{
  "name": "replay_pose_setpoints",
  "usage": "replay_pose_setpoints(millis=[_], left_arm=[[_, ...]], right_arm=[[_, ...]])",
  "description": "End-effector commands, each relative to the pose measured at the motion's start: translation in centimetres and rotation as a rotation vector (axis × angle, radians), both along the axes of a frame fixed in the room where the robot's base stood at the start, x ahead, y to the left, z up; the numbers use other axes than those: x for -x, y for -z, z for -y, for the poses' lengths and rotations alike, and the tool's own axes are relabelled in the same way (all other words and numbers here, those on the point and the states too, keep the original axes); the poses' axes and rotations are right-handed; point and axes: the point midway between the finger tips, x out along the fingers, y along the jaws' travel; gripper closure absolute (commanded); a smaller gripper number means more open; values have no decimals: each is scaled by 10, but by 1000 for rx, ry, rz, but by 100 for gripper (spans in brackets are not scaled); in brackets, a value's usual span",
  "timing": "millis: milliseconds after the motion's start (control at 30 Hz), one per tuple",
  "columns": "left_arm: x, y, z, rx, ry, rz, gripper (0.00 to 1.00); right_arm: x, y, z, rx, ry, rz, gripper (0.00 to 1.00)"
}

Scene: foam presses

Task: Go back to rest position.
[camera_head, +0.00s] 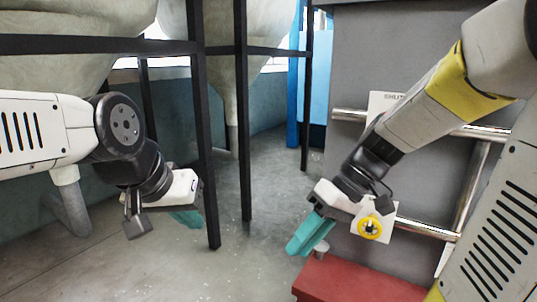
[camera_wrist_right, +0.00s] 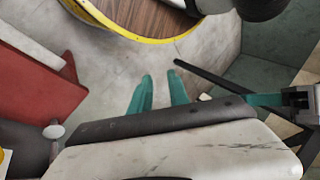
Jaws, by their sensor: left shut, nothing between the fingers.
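My right gripper (camera_head: 308,235) points down and to the left in front of the grey machine. In the right wrist view its two teal fingers (camera_wrist_right: 160,88) stand apart with only floor between them.
A red block (camera_head: 350,280) lies below. Black posts (camera_head: 241,120) carry pale hoppers (camera_head: 222,40). The middle floor (camera_head: 240,262) is clear.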

Motion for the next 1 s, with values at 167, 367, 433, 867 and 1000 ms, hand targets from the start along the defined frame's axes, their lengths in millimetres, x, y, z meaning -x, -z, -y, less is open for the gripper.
replay_pose_setpoints(millis=[167,367,433,867,1000], left_arm=[[0,0,0,0,0,0,100],[0,0,0,0,0,0,100],[0,0,0,0,0,0,100],[0,0,0,0,0,0,100],[0,0,0,0,0,0,100]], right_arm=[[8,-14,36,270,281,171,78],[3,-42,66,313,558,358,78],[2,-49,71,303,613,395,78],[0,-54,75,289,668,423,78],[0,-54,75,289,667,423,78]])
